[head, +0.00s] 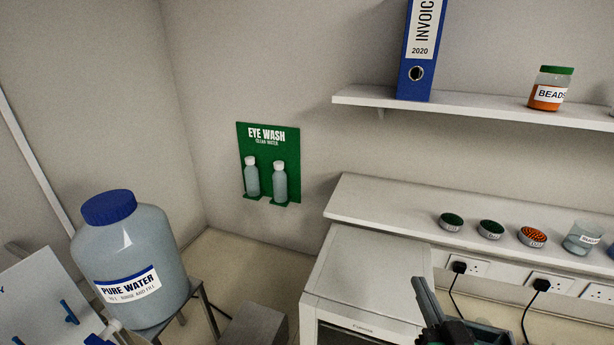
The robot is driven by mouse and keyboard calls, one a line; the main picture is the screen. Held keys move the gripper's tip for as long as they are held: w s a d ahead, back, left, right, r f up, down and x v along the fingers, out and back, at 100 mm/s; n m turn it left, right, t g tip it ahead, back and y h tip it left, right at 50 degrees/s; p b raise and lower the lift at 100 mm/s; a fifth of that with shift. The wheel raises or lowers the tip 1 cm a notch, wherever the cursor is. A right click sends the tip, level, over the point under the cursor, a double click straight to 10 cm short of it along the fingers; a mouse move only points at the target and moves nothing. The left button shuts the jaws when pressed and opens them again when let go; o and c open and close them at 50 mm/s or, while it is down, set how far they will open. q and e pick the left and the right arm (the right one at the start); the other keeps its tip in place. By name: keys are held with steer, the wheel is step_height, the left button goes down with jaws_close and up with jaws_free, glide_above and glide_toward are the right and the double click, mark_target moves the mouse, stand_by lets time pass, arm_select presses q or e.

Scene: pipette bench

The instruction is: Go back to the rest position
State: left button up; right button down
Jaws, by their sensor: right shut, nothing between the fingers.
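My right gripper (436,312) shows at the bottom edge of the head view, right of centre. It is dark grey-green, only partly in the picture, and shut with nothing held. It appears in front of the white cabinet's (365,268) right side and the wall below the ledge. My left gripper is not in view.
A large pure water jug (135,255) with a blue cap stands at the left. A white ledge (385,213) at the right carries several small dishes and a beaker (582,238). Above it, a shelf (470,110) holds a blue binder (418,50) and a bead jar (551,90).

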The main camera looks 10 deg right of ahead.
steer(key=a+r+n+t+y, duration=0.1)
steer(key=a+r+t, duration=0.15)
steer(key=r, duration=0.55)
steer(key=a+r+t, duration=0.2)
steer(key=a+r, duration=0.1)
steer(key=r, duration=0.5)
steer(key=s+a+r+n+t+y, duration=0.2)
steer(key=s+r, duration=0.3)
steer(key=r, duration=0.4)
steer(key=s+a+r+n+t+y, duration=0.2)
steer(key=s+a+r+t+y, duration=0.1)
steer(key=r, duration=0.7)
steer(key=s+a, duration=0.1)
steer(key=s, duration=0.1)
steer(key=shift+s+a+t, duration=0.15)
steer(key=shift+s+t, duration=0.15)
steer(key=shift+t, duration=0.05)
